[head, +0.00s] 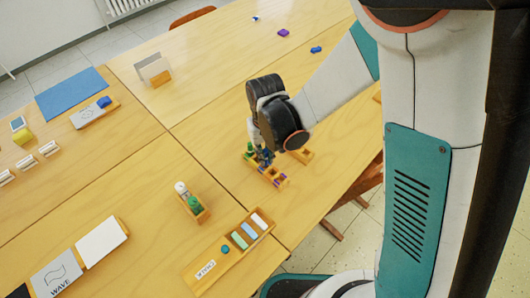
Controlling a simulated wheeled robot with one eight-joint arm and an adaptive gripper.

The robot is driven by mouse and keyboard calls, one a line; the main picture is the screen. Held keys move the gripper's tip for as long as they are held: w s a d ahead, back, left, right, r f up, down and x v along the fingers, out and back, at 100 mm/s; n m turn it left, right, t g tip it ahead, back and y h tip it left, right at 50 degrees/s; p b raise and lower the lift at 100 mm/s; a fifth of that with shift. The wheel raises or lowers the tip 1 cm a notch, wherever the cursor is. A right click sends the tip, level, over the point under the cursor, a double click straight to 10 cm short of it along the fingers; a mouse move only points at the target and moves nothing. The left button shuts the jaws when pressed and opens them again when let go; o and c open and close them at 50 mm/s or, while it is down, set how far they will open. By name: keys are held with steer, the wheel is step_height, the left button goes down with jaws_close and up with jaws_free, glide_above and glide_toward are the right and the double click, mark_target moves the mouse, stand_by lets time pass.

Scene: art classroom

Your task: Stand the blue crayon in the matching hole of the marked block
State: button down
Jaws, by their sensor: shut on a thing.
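My gripper (264,154) points down over a small wooden block (268,172) near the right edge of the near table. It is shut, with a small dark-blue piece between its fingers that looks like the blue crayon; most of it is hidden. Green shows at the block's left end and purple at its right end. Another small wooden piece (304,156) sits just behind and right; whether it joins the block is unclear. The hole under the gripper and any mark are too small or hidden to tell. I cannot tell whether the crayon touches the block.
A wooden tray (210,276) with coloured sticks lies in front, left of it a small rack (204,216) with a green and a white item. Small blue (316,50) and purple (284,33) pieces lie on the far table.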

steer(key=shift+f+b, duration=1.45)
steer(key=shift+b, duration=0.25)
stand_by(2.3)
stand_by(0.3)
steer(key=c, duration=1.6)
jaws_free()
steer(key=shift+o, duration=1.3)
steer(key=shift+r, duration=0.1)
steer(key=shift+r+p, duration=2.1)
steer(key=shift+r, duration=0.85)
